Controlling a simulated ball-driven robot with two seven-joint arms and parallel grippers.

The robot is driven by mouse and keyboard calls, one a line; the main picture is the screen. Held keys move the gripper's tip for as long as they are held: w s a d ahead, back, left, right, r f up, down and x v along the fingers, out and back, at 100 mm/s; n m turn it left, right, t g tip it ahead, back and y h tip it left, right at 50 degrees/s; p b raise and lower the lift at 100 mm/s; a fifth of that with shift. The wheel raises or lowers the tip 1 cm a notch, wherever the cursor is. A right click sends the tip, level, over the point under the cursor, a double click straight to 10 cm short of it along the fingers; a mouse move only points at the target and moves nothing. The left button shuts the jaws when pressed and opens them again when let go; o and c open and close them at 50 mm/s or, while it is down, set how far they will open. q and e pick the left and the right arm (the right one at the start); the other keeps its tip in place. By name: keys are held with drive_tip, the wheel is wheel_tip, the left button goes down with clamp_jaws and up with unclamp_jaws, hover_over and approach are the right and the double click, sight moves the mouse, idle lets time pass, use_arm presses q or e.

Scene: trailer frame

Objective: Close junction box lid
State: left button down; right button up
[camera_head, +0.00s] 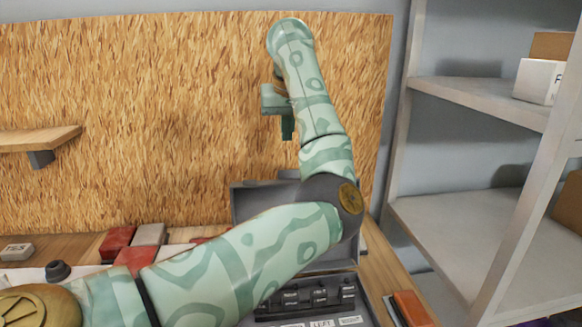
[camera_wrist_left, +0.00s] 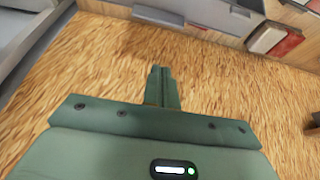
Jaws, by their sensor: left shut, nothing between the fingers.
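The grey junction box (camera_head: 371,300) sits on the bench at lower centre, partly hidden behind my left arm. Its lid (camera_head: 246,200) stands raised at the back, open, with its middle covered by the arm. Dark terminal parts and white labels show inside the box. My left gripper (camera_head: 288,132) hangs fingers down, above and behind the lid, in front of the wood-chip board. It is shut and empty, apart from the lid. In the left wrist view the closed green fingers (camera_wrist_left: 160,84) point toward the board. My right gripper is in neither view.
Red and grey blocks (camera_head: 148,236) lie on the bench at left, with a dark knob (camera_head: 57,270) near them. An orange item (camera_head: 411,308) lies right of the box. A shelf rack (camera_head: 450,225) stands at right, and a small wooden shelf (camera_head: 38,138) hangs at left.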

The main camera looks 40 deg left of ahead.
use_arm(q)
drive_tip(key=b+x, duration=0.3)
drive_tip(key=x, duration=0.7)
drive_tip(key=s+d, duration=0.1)
drive_tip(key=d+r+p, duration=0.1)
drive_tip(key=s+d+p, duration=0.1)
drive_tip(key=shift+s+d+r, duration=0.1)
drive_tip(key=shift+s+r, duration=0.2)
